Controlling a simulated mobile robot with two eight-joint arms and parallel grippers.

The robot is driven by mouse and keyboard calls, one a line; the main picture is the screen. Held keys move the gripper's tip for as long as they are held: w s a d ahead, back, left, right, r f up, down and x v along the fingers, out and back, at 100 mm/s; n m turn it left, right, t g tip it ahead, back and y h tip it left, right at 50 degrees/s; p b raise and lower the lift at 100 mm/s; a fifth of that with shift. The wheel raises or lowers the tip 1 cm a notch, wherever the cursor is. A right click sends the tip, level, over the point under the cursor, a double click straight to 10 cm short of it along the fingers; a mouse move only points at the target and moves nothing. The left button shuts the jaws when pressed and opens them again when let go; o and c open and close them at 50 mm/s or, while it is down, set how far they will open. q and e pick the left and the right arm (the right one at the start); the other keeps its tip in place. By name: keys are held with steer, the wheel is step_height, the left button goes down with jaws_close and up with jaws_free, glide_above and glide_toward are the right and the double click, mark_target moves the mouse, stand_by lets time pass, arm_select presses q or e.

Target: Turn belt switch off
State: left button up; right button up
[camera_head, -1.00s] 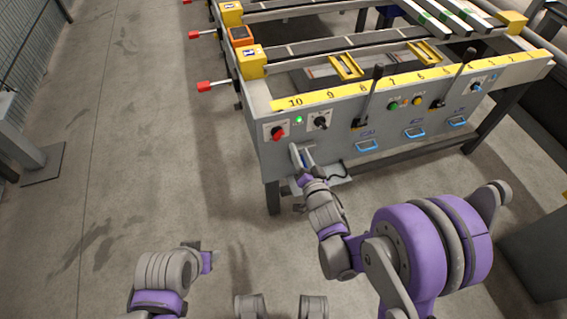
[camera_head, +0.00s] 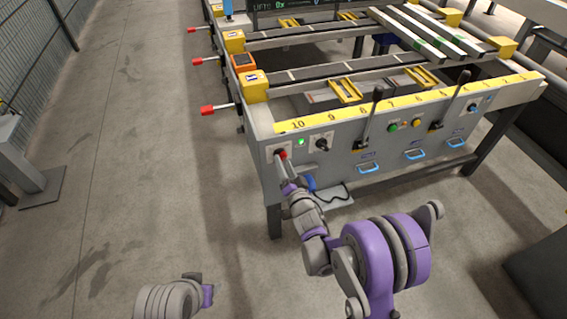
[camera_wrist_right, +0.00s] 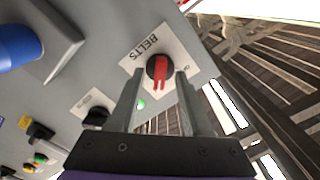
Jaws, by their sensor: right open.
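The belt switch (camera_wrist_right: 158,70) is a round black knob with a red handle on a white plate marked BELTS in the right wrist view. In the head view the red switch (camera_head: 283,154) sits at the left end of the table's front panel, partly covered by my gripper. My right gripper (camera_head: 281,162) is open at the switch. In the right wrist view its two fingers (camera_wrist_right: 160,78) stand one on each side of the knob; I cannot tell whether they touch it. Part of my left arm shows at the bottom left of the head view; its gripper does not show clearly.
A lit green lamp (camera_head: 301,142) and a black knob (camera_head: 322,144) are right of the switch. Further right are black levers (camera_head: 371,113), small buttons and blue handles (camera_head: 368,168). Red-tipped rods (camera_head: 207,110) stick out left.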

steer(key=shift+w+a, duration=0.1)
steer(key=shift+w, duration=0.2)
jaws_close()
